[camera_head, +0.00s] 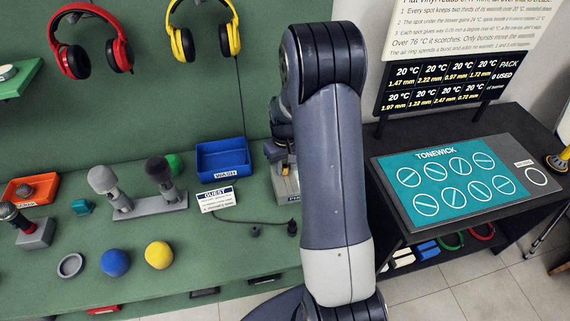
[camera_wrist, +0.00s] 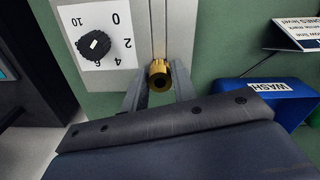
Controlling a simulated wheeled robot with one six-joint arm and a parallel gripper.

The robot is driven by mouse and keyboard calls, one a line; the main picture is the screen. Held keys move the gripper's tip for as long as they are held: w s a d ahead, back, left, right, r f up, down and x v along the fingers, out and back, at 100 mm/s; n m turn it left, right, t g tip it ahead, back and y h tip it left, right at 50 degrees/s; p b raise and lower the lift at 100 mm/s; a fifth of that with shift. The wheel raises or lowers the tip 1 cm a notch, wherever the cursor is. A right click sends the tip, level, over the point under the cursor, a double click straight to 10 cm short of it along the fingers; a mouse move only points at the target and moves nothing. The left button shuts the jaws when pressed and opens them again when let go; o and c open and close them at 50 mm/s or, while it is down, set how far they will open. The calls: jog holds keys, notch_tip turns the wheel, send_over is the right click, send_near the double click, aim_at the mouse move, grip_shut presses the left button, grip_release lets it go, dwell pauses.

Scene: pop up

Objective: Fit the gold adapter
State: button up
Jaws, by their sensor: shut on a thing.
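The gold adapter (camera_wrist: 159,83) is a short ribbed brass-coloured cylinder with a dark open bore, seen in the wrist view. My gripper (camera_wrist: 159,77) is shut on it, with one grey finger on each side. The adapter lies in front of the grey vertical strip of a grey device (camera_wrist: 101,72); whether it touches the strip I cannot tell.
The device has a black dial (camera_wrist: 93,45) on a white scale. A blue WASH bin (camera_head: 222,158) stands close to its left, with a GUEST card (camera_head: 216,198) in front. A microphone stand (camera_head: 149,207) and coloured balls lie further left. A TONEWICK panel (camera_head: 446,180) is at right.

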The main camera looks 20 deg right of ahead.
jog(key=shift+f, duration=0.25)
jog(key=o, duration=1.1)
jog(key=shift+c, duration=0.2)
notch_tip(320, 180, up, 11)
jog(key=b, duration=0.1)
jog(key=shift+f, duration=0.15)
notch_tip(320, 180, down, 11)
jog(key=shift+r+p, duration=0.1)
jog(key=shift+p, duration=0.4)
jog(key=shift+r, duration=0.45)
